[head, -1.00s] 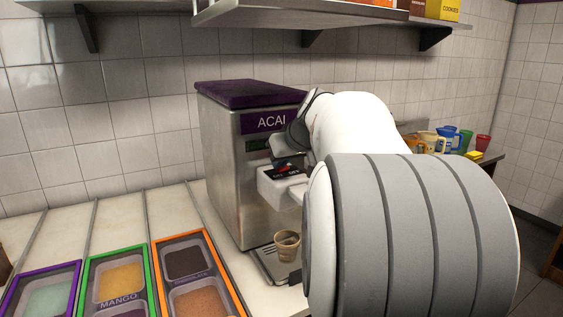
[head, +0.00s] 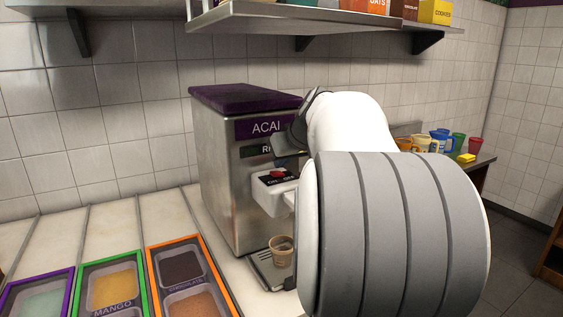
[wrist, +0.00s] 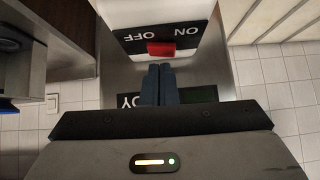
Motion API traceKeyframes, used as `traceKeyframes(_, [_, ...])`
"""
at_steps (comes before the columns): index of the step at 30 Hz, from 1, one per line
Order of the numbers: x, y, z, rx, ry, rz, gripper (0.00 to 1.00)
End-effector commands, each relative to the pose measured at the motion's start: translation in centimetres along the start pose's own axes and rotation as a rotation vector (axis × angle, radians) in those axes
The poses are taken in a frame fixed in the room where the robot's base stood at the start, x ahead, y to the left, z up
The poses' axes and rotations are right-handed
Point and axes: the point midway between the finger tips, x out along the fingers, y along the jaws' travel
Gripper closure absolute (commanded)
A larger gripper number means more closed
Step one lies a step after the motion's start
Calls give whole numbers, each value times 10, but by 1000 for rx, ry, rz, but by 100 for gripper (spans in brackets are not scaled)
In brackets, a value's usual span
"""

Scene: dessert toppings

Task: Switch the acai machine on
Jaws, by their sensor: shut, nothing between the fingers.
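The acai machine (head: 222,170) is a steel box with a purple lid and an ACAI label. Its white front block has a black ON/OFF panel (head: 265,182) with a red switch (head: 278,175). In the wrist view the panel appears upside down, with the red switch (wrist: 162,48) between the two words. My gripper (wrist: 158,84) is shut and empty, its fingertips just short of the switch in that view; contact is not visible. In the head view my gripper (head: 288,146) is in front of the display, partly hiding it.
A cup (head: 281,250) stands on the machine's drip tray (head: 262,268). Topping trays (head: 152,280) are at the lower left. A shelf (head: 330,22) hangs above. Several coloured cups (head: 459,141) stand at the right. My arm hides much of the right side.

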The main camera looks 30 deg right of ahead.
Motion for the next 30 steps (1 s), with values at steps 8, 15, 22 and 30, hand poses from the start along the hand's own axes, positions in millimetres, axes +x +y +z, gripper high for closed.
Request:
traceKeyframes(8, [-66, -1, -18, -1, 16, 7, 100])
traceKeyframes(15, [-108, -1, -18, -1, 16, 6, 100])
traceKeyframes(22, [-121, -2, -18, -3, 15, 4, 100])
traceKeyframes(30, [-121, -2, -18, -3, 15, 2, 100])
